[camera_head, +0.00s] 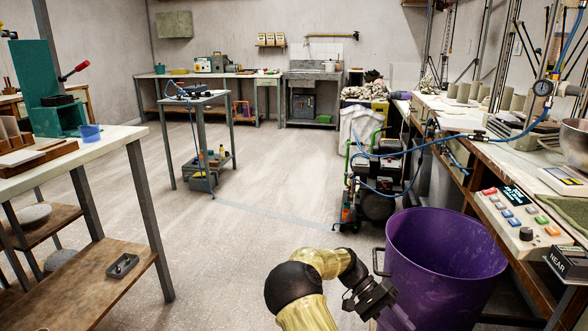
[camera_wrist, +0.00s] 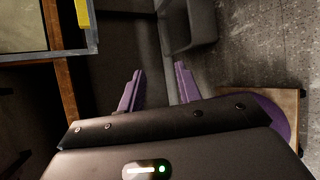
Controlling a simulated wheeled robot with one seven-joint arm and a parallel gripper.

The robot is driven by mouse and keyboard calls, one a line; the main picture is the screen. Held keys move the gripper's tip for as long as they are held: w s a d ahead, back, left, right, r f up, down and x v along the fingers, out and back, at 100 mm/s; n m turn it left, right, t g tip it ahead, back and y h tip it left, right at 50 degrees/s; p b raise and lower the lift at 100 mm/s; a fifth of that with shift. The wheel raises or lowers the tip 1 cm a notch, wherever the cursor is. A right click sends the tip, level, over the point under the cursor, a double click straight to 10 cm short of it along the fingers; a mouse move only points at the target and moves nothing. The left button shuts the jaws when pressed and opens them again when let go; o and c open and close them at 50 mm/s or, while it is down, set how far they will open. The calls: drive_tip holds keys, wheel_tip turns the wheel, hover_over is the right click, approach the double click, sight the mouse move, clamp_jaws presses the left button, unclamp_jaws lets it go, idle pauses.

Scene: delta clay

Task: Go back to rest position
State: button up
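My gripper (camera_head: 370,298) is low at the front of the head view, at the end of my yellow and black arm, beside the left side of the large purple bin (camera_head: 440,245). In the wrist view my gripper (camera_wrist: 157,88) shows two purplish fingers standing apart with nothing between them. It is open and empty. In the head view the fingertips are too small and dark to make out well.
A workbench (camera_head: 70,157) stands at left. A long counter with a control panel (camera_head: 517,215) runs along the right. A compressor (camera_head: 378,185) stands behind the bin. A small table (camera_head: 197,101) is farther back. The middle floor (camera_head: 270,190) is mostly clear, with a blue hose across it.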

drive_tip(key=s+a+r+n+t+y+p, duration=0.35)
drive_tip(key=s+a+r+t, duration=0.2)
drive_tip(key=s, duration=0.25)
drive_tip(key=s+a+r+n+t+y+p, duration=0.2)
drive_tip(key=s+a+r+t+y, duration=0.35)
drive_tip(key=s+t, duration=0.2)
wheel_tip(320, 180, up, 38)
drive_tip(key=g+p, duration=0.1)
drive_tip(key=p, duration=3.6)
drive_tip(key=shift+d, duration=0.3)
